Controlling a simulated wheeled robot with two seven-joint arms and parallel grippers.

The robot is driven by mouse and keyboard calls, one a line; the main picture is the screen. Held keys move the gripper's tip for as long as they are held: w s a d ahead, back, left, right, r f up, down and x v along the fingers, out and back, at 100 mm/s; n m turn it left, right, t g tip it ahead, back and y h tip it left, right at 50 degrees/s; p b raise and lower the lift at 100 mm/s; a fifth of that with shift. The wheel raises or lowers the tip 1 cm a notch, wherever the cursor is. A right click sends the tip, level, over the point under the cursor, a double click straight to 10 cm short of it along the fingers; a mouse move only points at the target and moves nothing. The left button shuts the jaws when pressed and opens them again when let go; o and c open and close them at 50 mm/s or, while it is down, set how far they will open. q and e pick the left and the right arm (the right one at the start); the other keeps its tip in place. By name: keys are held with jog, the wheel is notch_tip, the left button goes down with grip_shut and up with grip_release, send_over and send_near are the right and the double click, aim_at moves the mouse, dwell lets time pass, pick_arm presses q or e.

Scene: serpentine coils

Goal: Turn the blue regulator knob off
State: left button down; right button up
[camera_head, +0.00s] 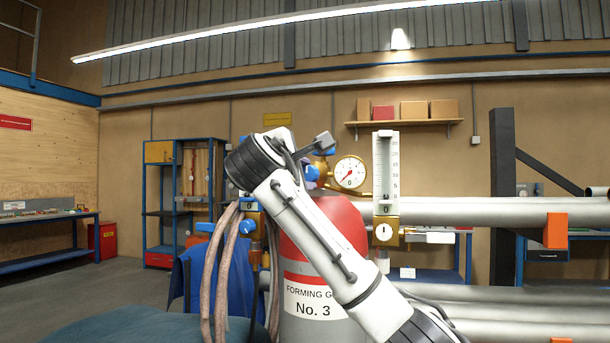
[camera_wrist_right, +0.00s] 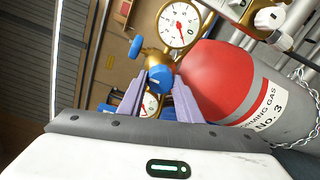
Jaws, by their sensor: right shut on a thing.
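The blue regulator knob (camera_wrist_right: 160,79) is in the middle of the right wrist view, on a brass regulator. My right gripper (camera_wrist_right: 157,88) has its purple fingers on both sides of it, shut on it. In the head view my right arm comes up from the bottom right, and its gripper (camera_head: 313,174) is at the regulator, partly hidden by the wrist. A round white gauge (camera_head: 350,173) with a red needle sits just right of it and also shows in the right wrist view (camera_wrist_right: 179,24). My left gripper is not in view.
A red and grey gas cylinder (camera_head: 347,220), marked No. 3, stands behind my arm. A flowmeter (camera_head: 386,165) stands right of the gauge. Hoses (camera_head: 222,270) hang at left. Another blue knob (camera_wrist_right: 136,46) is close to the gripped one. Large pipes (camera_head: 480,212) run along the right.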

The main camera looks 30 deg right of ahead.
jog(key=o, duration=1)
jog(key=shift+a, duration=0.1)
jog(key=shift+o, duration=0.2)
jog(key=b+v, duration=0.3)
jog(key=v, duration=0.7)
jog(key=shift+a, duration=0.1)
